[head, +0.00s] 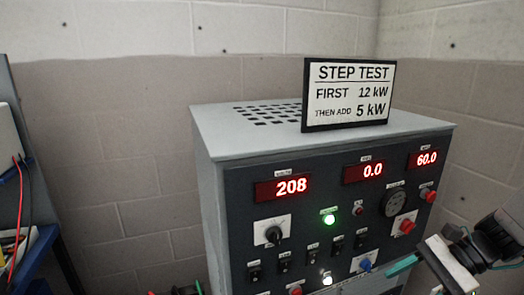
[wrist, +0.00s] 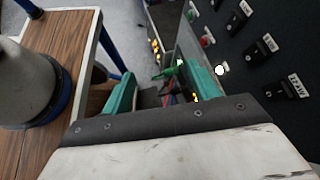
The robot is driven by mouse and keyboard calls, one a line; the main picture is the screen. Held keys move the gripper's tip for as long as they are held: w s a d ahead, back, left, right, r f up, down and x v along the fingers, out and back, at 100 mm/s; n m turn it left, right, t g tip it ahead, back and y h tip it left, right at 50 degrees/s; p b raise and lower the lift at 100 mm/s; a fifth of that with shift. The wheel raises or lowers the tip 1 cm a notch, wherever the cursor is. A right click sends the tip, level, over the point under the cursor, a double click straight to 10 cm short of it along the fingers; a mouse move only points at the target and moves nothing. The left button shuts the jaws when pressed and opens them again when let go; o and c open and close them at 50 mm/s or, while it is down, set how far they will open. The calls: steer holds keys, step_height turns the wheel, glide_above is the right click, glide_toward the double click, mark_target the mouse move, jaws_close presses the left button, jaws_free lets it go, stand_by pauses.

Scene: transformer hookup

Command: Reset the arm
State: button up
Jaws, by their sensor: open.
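My gripper (wrist: 163,88) is open, with its two teal fingers spread apart in the wrist view. In the head view my arm's end is at the lower right, in front of the load bank cabinet (head: 202,165), with one teal finger (head: 403,265) pointing left toward the panel. A small green piece (wrist: 168,72) with dark and red leads shows in the gap between the fingers in the wrist view. It seems to lie beyond them, and I cannot tell how far. The panel's red displays read 208, 0.0 and 60.0. A green lamp (head: 328,219) is lit.
A step test sign (head: 350,95) stands on the cabinet. Panel switches (wrist: 267,45) are close on the right in the wrist view. A wooden-topped table (wrist: 75,48) with a grey round object (wrist: 25,85) is on the left. Red and black leads (head: 17,215) hang at the head view's left edge.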

steer(key=s+a+r+n+t+h, duration=0.1)
steer(key=s+a+r+n+h, duration=0.1)
steer(key=s+r+n+h, duration=0.8)
steer(key=s+r+n, duration=0.1)
steer(key=n, duration=0.4)
steer(key=shift+s+a+h, duration=0.2)
steer(key=shift+s+h, duration=0.1)
steer(key=shift+h, duration=0.1)
steer(key=shift+r, duration=0.1)
stand_by(0.8)
